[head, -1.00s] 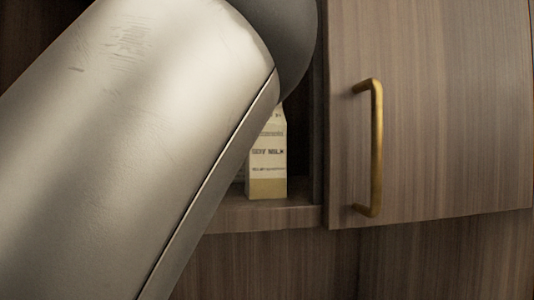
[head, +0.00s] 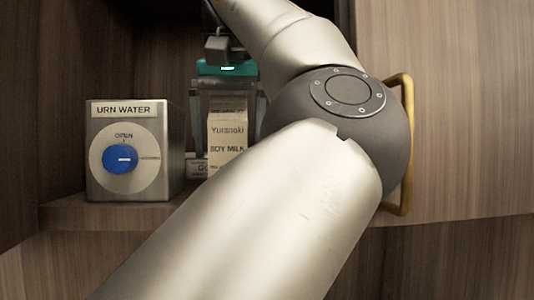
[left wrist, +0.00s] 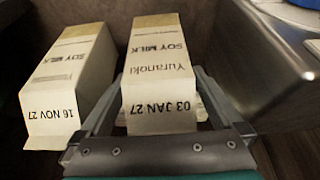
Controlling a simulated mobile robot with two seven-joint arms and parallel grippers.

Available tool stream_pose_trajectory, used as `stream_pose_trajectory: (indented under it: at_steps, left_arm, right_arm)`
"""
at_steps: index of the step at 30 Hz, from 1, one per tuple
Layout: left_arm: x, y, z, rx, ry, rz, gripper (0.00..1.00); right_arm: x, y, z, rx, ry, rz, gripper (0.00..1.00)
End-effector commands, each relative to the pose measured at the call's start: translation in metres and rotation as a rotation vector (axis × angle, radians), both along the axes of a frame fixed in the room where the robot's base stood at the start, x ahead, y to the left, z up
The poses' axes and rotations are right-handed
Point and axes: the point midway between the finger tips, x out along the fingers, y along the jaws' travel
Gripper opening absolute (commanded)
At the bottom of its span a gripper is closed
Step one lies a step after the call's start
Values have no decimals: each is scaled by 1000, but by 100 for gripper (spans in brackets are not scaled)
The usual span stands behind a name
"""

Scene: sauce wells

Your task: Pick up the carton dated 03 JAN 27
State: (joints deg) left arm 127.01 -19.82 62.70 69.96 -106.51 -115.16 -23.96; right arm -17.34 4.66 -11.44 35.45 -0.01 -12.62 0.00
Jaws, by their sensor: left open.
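The carton dated 03 JAN 27 (left wrist: 158,75) is a cream soy milk carton, upside down in the left wrist view. It also shows in the head view (head: 228,148), upright in the cabinet, its right side partly hidden by my arm. My left gripper (left wrist: 160,82) is open, with one finger on each side of this carton; I cannot tell whether either finger touches it. In the head view the gripper (head: 224,110) reaches down over the carton. A second carton, dated 16 NOV 27 (left wrist: 68,85), stands beside it and is hidden in the head view. My right gripper is not in view.
A metal urn water box (head: 134,190) with a blue knob (head: 119,158) stands left of the carton; its side is close to one finger. The cabinet door's brass handle (head: 408,150) is right, partly behind my arm. The shelf edge (head: 110,215) runs below.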

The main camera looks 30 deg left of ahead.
Motion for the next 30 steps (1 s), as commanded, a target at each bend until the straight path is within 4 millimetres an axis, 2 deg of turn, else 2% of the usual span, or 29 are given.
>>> stream_pose_trajectory:
  at_steps: [10,30]
  left_arm:
    - [1,1,-4,1,-2,0,100]
    - [1,1,-4,1,-2,0,25]
  right_arm:
    - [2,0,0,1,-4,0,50]
    - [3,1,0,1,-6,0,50]
